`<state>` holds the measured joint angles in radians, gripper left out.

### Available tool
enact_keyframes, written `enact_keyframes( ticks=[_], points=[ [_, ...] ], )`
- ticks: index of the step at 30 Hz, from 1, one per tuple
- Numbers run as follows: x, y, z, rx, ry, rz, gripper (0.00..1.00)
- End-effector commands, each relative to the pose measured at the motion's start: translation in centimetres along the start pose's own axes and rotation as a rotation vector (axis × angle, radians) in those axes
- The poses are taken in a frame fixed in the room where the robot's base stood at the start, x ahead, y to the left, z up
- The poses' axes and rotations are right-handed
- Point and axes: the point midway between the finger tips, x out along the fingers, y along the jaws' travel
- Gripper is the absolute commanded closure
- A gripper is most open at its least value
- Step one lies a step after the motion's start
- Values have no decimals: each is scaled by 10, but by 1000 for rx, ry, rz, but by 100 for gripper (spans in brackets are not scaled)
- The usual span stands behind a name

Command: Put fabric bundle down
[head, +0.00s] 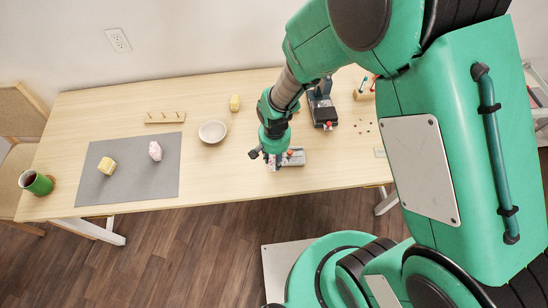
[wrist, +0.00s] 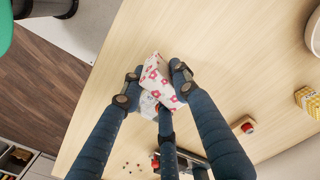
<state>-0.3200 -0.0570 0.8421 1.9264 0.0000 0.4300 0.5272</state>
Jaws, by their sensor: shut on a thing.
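My gripper (wrist: 158,88) is shut on a white fabric bundle with pink flowers (wrist: 154,72), its fingers around the bundle's sides. In the head view my gripper (head: 274,158) is low over the front middle of the table. A pale grey item with reddish marks (head: 293,158) shows right beside it; I cannot tell whether this is part of the held bundle. Whether the bundle touches the table is unclear. A grey mat (head: 134,185) lies to the left, with a yellow bundle (head: 107,165) and a pale pink bundle (head: 155,151) on it, apart from each other.
A white bowl (head: 213,131) stands between the mat and my gripper. A peg rack (head: 165,117), a yellow item (head: 235,103) and a sewing machine (head: 321,105) are farther back. A green mug (head: 36,183) stands at the left end. The mat's right part is mostly clear.

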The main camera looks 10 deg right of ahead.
Motion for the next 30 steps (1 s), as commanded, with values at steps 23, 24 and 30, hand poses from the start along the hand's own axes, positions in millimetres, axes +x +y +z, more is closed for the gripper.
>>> enact_keyframes(
  ticks=[23,24,30],
  points=[
    [-1,-7,-1,-4,1,-1,85],
    [-1,-10,-2,-6,1,-1,85],
    [-2,-41,-2,-25,0,0,85]
  ],
)
